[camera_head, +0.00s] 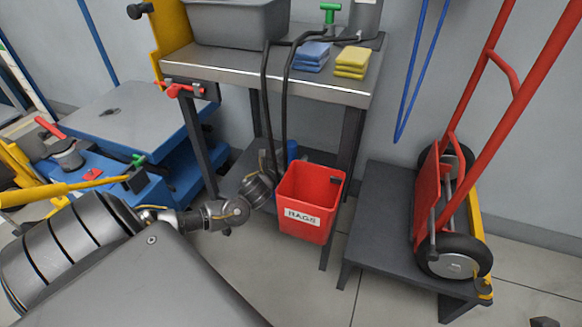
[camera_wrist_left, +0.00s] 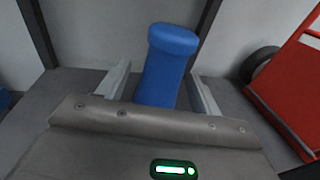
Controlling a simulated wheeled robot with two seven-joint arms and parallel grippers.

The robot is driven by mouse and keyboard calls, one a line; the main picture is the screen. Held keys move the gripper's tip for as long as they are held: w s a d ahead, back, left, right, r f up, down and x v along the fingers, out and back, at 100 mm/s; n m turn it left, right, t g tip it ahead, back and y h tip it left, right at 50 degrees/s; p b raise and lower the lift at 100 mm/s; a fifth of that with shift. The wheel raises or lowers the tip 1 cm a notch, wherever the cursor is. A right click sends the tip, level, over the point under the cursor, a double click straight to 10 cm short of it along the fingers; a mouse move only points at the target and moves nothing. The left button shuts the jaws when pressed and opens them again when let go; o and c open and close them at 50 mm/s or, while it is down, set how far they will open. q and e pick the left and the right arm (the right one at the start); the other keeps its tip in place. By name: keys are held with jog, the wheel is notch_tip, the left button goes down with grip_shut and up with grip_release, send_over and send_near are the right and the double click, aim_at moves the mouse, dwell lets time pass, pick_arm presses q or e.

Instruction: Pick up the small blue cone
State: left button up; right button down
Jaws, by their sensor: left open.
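In the head view only a bit of blue (camera_head: 292,150), which looks like the cone, shows behind my left gripper under the workbench. My left gripper (camera_head: 276,165) is open. In the left wrist view its two fingers (camera_wrist_left: 160,76) lie to either side of the cone, with a gap at the right finger. I cannot tell whether the left finger touches it. My right gripper is not in view.
A red RAGS bin (camera_head: 309,200) is close right of my left gripper. The workbench (camera_head: 215,76) is above, with dark legs and hanging black hoses (camera_head: 266,110) nearby. A red hand truck (camera_head: 455,210) stands on a dark platform (camera_head: 385,215) at right. A blue lift table (camera_head: 120,110) is at left.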

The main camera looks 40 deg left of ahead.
pick_arm(q)
jog(key=shift+w+a, duration=0.15)
jog(key=shift+w, duration=0.8)
grip_shut()
